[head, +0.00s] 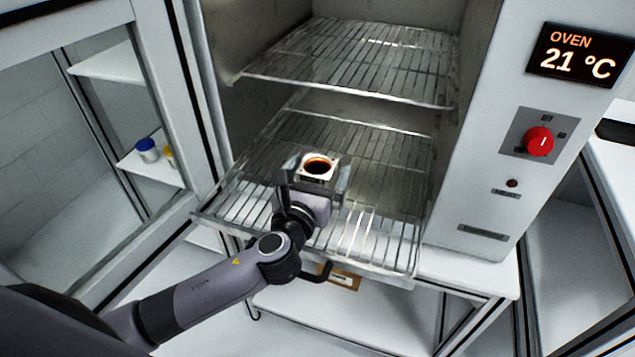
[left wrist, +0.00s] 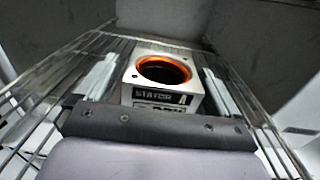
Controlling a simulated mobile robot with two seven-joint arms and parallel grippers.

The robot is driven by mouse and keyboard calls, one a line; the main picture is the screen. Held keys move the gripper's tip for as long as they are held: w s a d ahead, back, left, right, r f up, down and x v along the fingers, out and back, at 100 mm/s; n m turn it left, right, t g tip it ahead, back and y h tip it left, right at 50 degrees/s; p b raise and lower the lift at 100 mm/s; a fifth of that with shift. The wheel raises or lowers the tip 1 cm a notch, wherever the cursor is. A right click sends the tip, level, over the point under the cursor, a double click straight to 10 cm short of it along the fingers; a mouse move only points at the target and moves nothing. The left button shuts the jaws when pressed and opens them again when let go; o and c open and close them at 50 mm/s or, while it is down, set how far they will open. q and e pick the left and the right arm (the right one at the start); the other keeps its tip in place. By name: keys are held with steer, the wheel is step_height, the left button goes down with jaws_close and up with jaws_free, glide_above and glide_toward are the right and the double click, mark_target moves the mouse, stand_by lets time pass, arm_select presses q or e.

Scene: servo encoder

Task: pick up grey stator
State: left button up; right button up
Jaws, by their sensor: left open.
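The grey stator (head: 317,166) is a square block with a round bore ringed in orange. It sits on the lower wire rack of the open oven. In the left wrist view the stator (left wrist: 162,86) shows a dark label reading "STATOR A" on its near face. My left gripper (head: 318,176) is open and reaches in from the front at rack height. In the left wrist view its two fingers (left wrist: 160,88) stand on either side of the stator, with a gap visible at the right; contact at the left is unclear. My right gripper is not in view.
The lower rack (head: 385,236) is pulled partly out, with free room around the stator. An empty upper rack (head: 360,60) hangs above it. The oven panel (head: 575,55) reads 21 °C, with a red knob (head: 540,141) below. Blue-capped (head: 147,150) and yellow items stand on a left shelf.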

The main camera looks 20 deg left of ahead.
arm_select(q)
steer(key=c, duration=1.3)
steer(key=shift+w+r, duration=0.1)
steer(key=shift+c, duration=1.2)
steer(key=shift+r, duration=0.1)
